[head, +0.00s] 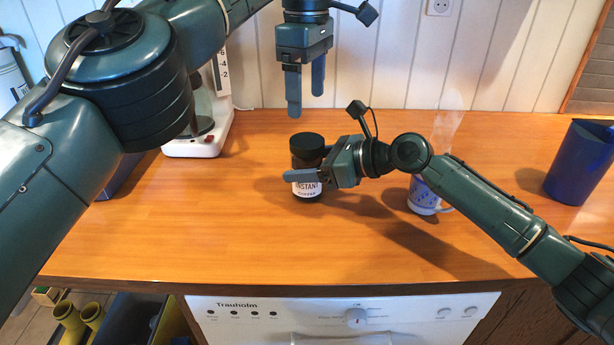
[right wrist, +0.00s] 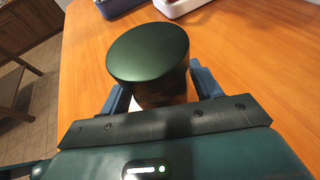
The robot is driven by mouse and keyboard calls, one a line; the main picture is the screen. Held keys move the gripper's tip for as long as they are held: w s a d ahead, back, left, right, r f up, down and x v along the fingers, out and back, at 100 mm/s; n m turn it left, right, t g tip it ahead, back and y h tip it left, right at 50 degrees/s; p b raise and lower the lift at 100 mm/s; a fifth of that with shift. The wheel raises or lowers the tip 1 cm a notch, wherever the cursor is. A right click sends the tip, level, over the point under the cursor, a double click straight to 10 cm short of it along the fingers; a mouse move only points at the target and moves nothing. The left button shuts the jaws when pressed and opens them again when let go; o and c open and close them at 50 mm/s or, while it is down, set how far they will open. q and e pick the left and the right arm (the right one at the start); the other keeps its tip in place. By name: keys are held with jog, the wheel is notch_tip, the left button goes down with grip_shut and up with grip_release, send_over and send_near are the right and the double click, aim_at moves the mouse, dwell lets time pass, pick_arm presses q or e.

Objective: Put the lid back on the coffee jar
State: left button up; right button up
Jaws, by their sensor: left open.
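The coffee jar (head: 306,188) stands upright on the wooden counter, with a white label reading "INSTANT". The black round lid (head: 307,143) sits on top of the jar; it also shows from above in the right wrist view (right wrist: 148,55). Whether it is fully screwed down I cannot tell. My right gripper (head: 312,182) is shut on the jar body from the right, below the lid, with one finger on either side in the right wrist view. My left gripper (head: 306,92) is open and empty, pointing down above and behind the lid, apart from it.
A blue-and-white mug (head: 424,195) stands behind my right forearm. A dark blue container (head: 580,162) stands at the far right. A white appliance (head: 198,143) is at the back left. The counter in front of the jar is clear down to its edge above the dishwasher (head: 345,318).

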grip_shut()
pick_arm(q)
jog(key=n, duration=0.8)
jog(key=shift+n, duration=0.4)
jog(key=n, duration=0.6)
jog(key=shift+n, duration=0.3)
jog(key=n, duration=0.8)
jog(key=shift+n, duration=0.3)
jog(key=n, duration=1)
jog(key=shift+n, duration=0.4)
jog(key=n, duration=0.5)
jog(key=shift+n, duration=0.3)
